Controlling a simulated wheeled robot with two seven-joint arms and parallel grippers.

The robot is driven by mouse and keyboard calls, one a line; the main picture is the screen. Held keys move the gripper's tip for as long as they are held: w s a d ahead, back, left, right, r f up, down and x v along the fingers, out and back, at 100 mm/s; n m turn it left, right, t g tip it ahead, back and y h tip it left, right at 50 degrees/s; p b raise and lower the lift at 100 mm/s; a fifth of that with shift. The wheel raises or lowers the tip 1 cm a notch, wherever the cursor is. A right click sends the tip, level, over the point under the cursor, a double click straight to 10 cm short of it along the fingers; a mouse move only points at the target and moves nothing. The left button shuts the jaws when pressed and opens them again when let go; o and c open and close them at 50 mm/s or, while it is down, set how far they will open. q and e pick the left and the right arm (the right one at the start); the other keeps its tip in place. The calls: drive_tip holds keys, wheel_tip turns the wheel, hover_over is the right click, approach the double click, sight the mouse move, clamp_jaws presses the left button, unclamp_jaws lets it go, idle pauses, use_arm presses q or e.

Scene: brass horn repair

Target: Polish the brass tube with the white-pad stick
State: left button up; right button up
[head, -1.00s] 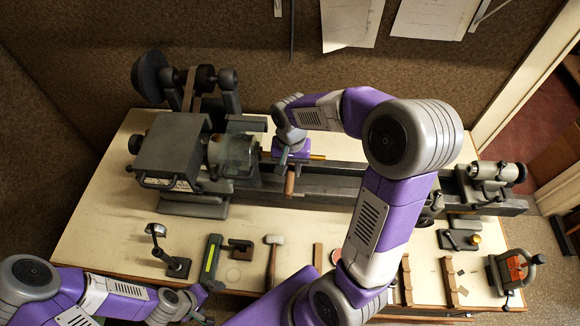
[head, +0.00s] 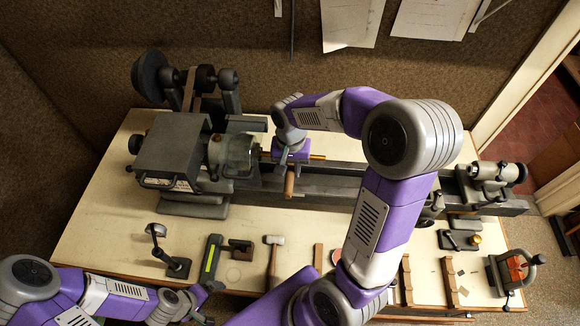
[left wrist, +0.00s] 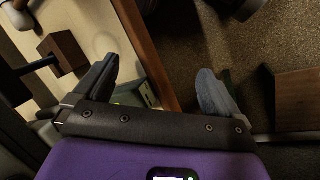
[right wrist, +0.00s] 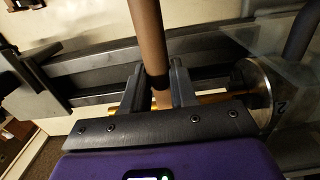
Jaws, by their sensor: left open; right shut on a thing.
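The brass tube (head: 318,156) runs level from the lathe chuck (head: 232,155); my right gripper covers part of it in the head view. My right gripper (head: 288,162) is at the tube, shut on the stick's brown handle (head: 289,183). In the right wrist view the handle (right wrist: 148,40) stands between the two fingers (right wrist: 156,88), with the tube (right wrist: 212,98) crossing behind them. The white pad is hidden, so contact with the tube cannot be seen. My left gripper (head: 198,306) is open and empty at the bench's front edge; its spread fingers show in the left wrist view (left wrist: 160,85).
The lathe bed (head: 335,180) runs right to the tailstock (head: 490,180). Along the front of the bench (head: 110,225) lie a mallet (head: 273,250), a green-labelled dark tool (head: 211,257), a small stand (head: 175,262) and notched wooden racks (head: 449,282). An orange-and-grey device (head: 514,268) stands at the right.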

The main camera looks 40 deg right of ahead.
sight(288, 180)
drive_tip(key=shift+a, duration=0.1)
idle(0.5)
drive_tip(key=shift+s+a+r, duration=0.15)
drive_tip(key=shift+a+r, duration=0.05)
drive_tip(key=shift+r, duration=0.05)
drive_tip(key=shift+s+a+r+p, duration=0.8)
drive_tip(key=shift+s+a+r, duration=0.25)
drive_tip(key=shift+s+r, duration=0.25)
drive_tip(key=shift+f, duration=0.15)
